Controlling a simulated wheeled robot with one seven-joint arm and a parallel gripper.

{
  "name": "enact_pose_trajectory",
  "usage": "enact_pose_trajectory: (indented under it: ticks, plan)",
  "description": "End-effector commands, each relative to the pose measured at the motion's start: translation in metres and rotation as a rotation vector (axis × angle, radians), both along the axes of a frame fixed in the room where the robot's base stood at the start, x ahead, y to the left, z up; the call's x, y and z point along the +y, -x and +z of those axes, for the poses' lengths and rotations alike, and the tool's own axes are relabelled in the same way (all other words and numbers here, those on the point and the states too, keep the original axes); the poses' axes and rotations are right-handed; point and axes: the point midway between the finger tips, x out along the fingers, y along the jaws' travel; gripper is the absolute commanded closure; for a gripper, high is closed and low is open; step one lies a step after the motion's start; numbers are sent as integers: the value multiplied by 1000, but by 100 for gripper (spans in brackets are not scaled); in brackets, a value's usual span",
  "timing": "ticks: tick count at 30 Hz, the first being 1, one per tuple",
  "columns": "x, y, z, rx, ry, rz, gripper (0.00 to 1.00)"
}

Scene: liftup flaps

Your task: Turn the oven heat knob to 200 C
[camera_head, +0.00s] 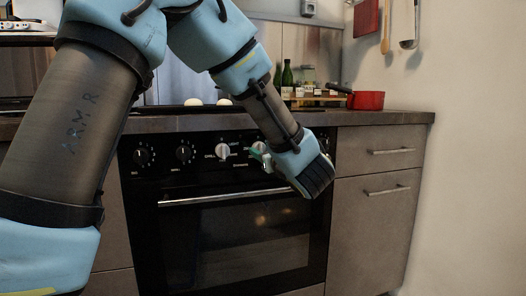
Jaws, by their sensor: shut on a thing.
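The black oven (250,235) is built in under the counter, with a row of knobs on its front panel. Two dark knobs (142,156) and (185,153) are at the left, and a pale knob (222,151) is near the middle. My gripper (262,157) is at another knob (257,147) to the right of the pale one, its fingers closed at it. My wrist hides much of this knob and the panel to its right. The dial marks are too small to read, so I cannot tell its setting.
The oven door handle (200,200) runs just below the knobs, close under my wrist. A red pot (366,100) and green bottles (287,76) stand on the counter. Drawers with handles (392,151) are to the right.

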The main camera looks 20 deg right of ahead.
Motion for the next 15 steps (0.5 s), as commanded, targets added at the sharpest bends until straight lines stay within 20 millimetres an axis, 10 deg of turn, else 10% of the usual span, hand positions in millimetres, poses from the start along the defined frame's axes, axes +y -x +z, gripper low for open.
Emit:
enact_pose_trajectory:
  ticks: [9, 15]
  plan:
    - [0, 0, 0, 0, 0, 1, 100]
    - [0, 0, 0, 0, -3, 1, 100]
